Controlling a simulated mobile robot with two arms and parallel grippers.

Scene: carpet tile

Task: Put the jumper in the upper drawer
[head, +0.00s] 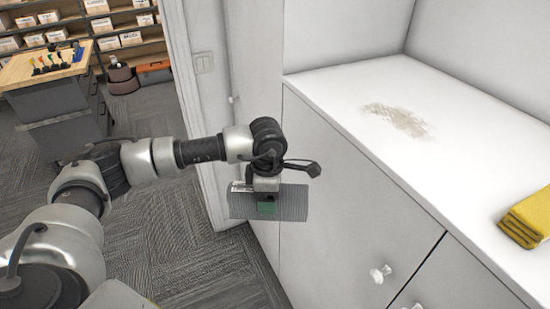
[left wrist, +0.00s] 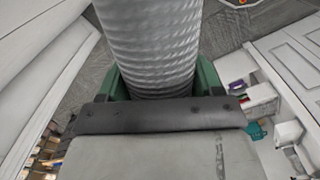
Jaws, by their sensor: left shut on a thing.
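The jumper (head: 290,204) is a grey, ribbed, folded or rolled bundle. It hangs in the air in front of the white cabinet front in the head view. My left gripper (head: 266,207), with green fingers, is shut on it from above. In the left wrist view the jumper (left wrist: 150,50) fills the gap between the green fingers. White cabinet fronts (head: 340,205) with round knobs (head: 380,273) show below the counter, and they look closed. I cannot tell which front is the upper drawer. My right gripper is not in view.
The white counter (head: 455,110) carries a brownish smear (head: 397,119) and a folded yellow cloth (head: 527,217) at its right edge. A workbench (head: 45,75) and shelves with boxes (head: 130,38) stand at the back left. The carpet (head: 190,250) left of the cabinet is clear.

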